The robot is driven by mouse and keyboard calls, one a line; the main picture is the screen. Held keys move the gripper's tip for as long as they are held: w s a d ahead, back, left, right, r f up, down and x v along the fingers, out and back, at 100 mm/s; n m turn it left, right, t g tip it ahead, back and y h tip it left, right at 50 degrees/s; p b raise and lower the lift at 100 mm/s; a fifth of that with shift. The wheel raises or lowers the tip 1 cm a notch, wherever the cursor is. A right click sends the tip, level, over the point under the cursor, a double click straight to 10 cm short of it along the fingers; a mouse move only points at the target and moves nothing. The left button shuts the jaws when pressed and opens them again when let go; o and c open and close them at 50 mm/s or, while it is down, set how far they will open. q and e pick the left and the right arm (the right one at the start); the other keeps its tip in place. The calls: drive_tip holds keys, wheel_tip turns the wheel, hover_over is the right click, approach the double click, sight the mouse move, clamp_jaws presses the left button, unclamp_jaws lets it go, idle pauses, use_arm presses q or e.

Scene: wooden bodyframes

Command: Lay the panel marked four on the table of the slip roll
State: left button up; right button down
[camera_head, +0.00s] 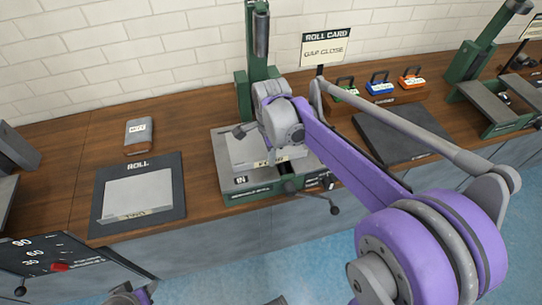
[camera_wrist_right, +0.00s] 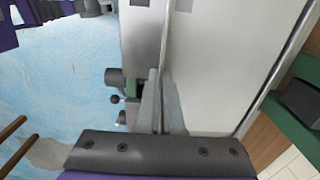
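The slip roll (camera_head: 262,190) stands at the middle of the bench, with a green base, a grey table and an "IN" plate. A light grey panel (camera_head: 243,151) lies over its table; its front label is partly hidden by my arm and looks like "FOUR". My right gripper (camera_head: 281,152) is at the panel's front edge, its fingertips mostly hidden in the head view. In the right wrist view the fingers (camera_wrist_right: 161,112) are close together on a thin upright edge of the panel (camera_wrist_right: 222,62). My left gripper (camera_head: 130,297) is only partly in view at the bottom, away from the panel.
A panel marked two (camera_head: 137,194) lies on the dark "ROLL" mat (camera_head: 170,168) at left.

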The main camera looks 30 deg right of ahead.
idle(0.3)
drive_tip(key=shift+c, duration=2.2)
unclamp_jaws()
drive_tip(key=shift+r+p, duration=2.1)
drive_tip(key=shift+r, duration=1.4)
use_arm(q)
drive_tip(key=r, duration=0.1)
drive_tip(key=w+r, duration=0.1)
drive_tip(key=r, duration=0.3)
drive_tip(key=shift+w+r, duration=0.15)
drive_tip(key=shift+w, duration=0.2)
use_arm(e)
drive_tip(key=shift+s, duration=0.1)
drive_tip(key=s+a+f+n+t, duration=0.2)
drive_tip(key=s+a+n, duration=0.1)
drive_tip(key=s+n, duration=0.4)
drive_tip(key=s+a+f+n+t, duration=0.3)
drive_tip(key=s+n, duration=0.4)
drive_tip(key=n, duration=0.6)
drive_tip(key=shift+s+a+f+n+t, duration=0.15)
drive_tip(key=shift+s+a+n+t, duration=0.15)
drive_tip(key=shift+a, duration=0.1)
